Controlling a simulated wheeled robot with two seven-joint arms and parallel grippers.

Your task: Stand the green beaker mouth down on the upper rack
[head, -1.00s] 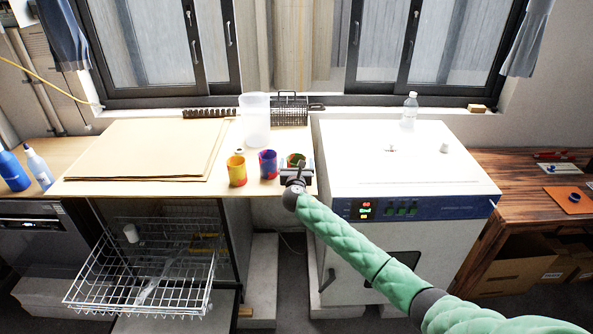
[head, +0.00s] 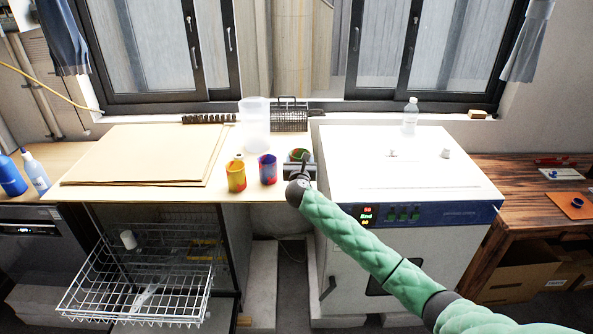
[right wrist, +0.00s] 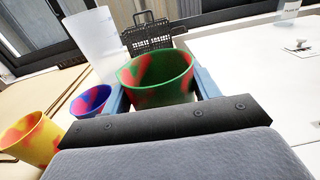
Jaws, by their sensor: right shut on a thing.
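The green beaker (head: 299,154), with red patches, is upright with its mouth up, near the table's right front edge. My right gripper (head: 302,163) is shut on it. In the right wrist view, the beaker (right wrist: 158,82) sits between the two blue fingers, its open mouth and inner wall visible. My gripper hides its lower part in the head view. The white wire rack (head: 72,300) is pulled out of the open dishwasher at lower left, well left of and below the beaker. My left gripper is not in view.
A yellow-red beaker (head: 236,177) and a blue-red beaker (head: 267,169) stand left of the green one. A tall clear container (head: 254,122) and a black basket (head: 289,116) stand behind. A white cup (head: 128,239) sits at the rack's back. The white oven (head: 400,160) is right.

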